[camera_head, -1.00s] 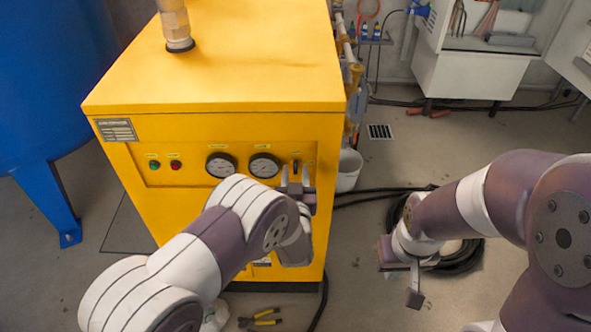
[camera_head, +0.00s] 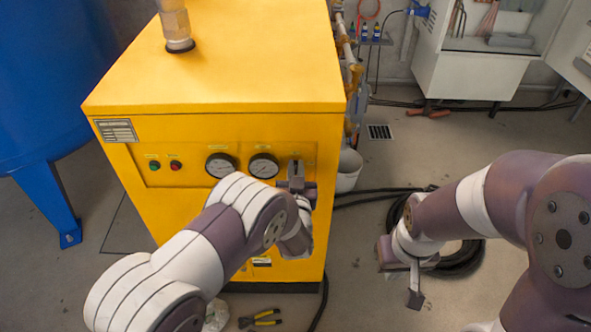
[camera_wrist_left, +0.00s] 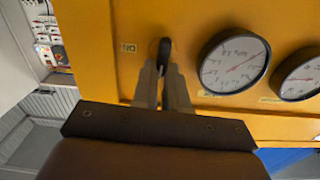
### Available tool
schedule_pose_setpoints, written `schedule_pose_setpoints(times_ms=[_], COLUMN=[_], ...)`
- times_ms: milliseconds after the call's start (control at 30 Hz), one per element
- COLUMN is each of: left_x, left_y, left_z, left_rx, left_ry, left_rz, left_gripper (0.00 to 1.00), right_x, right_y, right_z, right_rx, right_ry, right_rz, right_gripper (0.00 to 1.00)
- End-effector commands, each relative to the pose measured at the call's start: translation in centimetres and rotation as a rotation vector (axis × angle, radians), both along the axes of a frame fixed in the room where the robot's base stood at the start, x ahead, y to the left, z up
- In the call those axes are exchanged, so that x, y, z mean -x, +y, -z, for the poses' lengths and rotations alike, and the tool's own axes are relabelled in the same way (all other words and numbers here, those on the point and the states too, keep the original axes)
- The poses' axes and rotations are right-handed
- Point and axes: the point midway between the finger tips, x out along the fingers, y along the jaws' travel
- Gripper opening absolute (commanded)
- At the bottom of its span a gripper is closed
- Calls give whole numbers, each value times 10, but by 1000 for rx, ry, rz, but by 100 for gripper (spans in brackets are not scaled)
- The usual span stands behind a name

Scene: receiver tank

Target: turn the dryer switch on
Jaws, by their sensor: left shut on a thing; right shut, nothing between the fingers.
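The yellow dryer cabinet (camera_head: 215,125) stands in the middle of the head view. Its front panel has a green button (camera_head: 154,166), a red button (camera_head: 176,165) and two round gauges (camera_head: 221,166). My left gripper (camera_head: 295,170) is at the panel's right end, beside the right gauge, and covers the switch in the head view. In the left wrist view the fingertips (camera_wrist_left: 164,68) are closed on the small black dryer switch (camera_wrist_left: 165,50). A label sits beside the switch. My right gripper (camera_head: 414,292) is shut and empty, low at the right, away from the cabinet.
A blue tank (camera_head: 45,85) stands at the left. A coiled black hose (camera_head: 462,258) lies near my right gripper. Pliers (camera_head: 260,319) lie on the floor in front. Open floor lies right of the cabinet.

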Motion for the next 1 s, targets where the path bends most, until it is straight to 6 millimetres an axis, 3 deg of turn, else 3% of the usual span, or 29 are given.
schedule_pose_setpoints(times_ms=[1000], left_x=[0], left_y=[-12], left_z=[7], left_rx=[-899], left_ry=[1], left_rz=[1], left_gripper=[0], right_x=[0], right_y=[0], right_z=[-10], right_rx=[0], right_ry=[0], right_rz=[0], right_gripper=[0])
